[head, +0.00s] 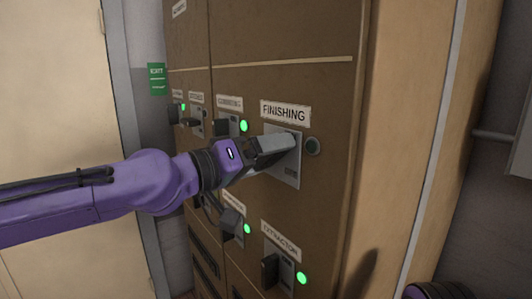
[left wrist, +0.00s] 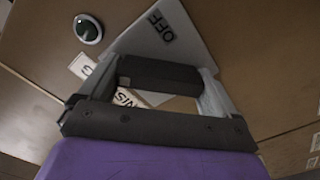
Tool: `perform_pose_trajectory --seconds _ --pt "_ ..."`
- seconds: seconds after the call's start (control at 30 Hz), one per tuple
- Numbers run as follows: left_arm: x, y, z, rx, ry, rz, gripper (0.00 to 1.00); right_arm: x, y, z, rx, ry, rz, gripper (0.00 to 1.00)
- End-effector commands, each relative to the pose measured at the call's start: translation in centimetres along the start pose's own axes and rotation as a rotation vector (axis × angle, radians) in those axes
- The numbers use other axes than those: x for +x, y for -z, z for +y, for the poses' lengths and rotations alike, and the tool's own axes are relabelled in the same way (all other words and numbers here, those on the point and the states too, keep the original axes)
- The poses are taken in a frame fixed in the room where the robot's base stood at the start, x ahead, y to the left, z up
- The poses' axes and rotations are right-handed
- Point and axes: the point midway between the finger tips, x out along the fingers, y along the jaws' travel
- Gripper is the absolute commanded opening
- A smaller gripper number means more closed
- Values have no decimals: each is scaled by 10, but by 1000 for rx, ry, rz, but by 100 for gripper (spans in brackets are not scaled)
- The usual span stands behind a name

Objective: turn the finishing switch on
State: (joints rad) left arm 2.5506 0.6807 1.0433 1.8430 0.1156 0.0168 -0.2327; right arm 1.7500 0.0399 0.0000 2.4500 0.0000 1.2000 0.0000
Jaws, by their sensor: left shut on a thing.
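The finishing switch has a pale plate (head: 287,172) under the FINISHING label (head: 285,112) on the brown cabinet. Its round lamp (head: 312,146) is dark, unlike the lit lamps nearby; it also looks dark green in the left wrist view (left wrist: 88,28). My left gripper (head: 291,143) is at this plate. In the left wrist view its fingers (left wrist: 158,84) are shut on the dark switch handle (left wrist: 158,73). An OFF mark (left wrist: 160,25) shows on the plate beyond the handle. The gripper hides most of the handle in the head view. My right gripper is not in view.
Other switches with lit green lamps surround this one: one to the left (head: 222,127), one below left (head: 230,220) and the extractor switch (head: 269,270) below. A door (head: 60,90) stands at left. The cabinet's side (head: 400,150) is bare.

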Motion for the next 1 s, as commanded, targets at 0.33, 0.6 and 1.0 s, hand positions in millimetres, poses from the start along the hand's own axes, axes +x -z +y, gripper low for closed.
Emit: perform_pose_trajectory --seconds 0.33,0.6,1.0 --pt "0 2 -1 -330 0 3 61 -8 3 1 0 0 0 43" --pt "0 1 -2 -570 0 3 61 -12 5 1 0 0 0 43" --pt "0 0 -3 -798 -1 2 61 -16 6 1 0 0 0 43"
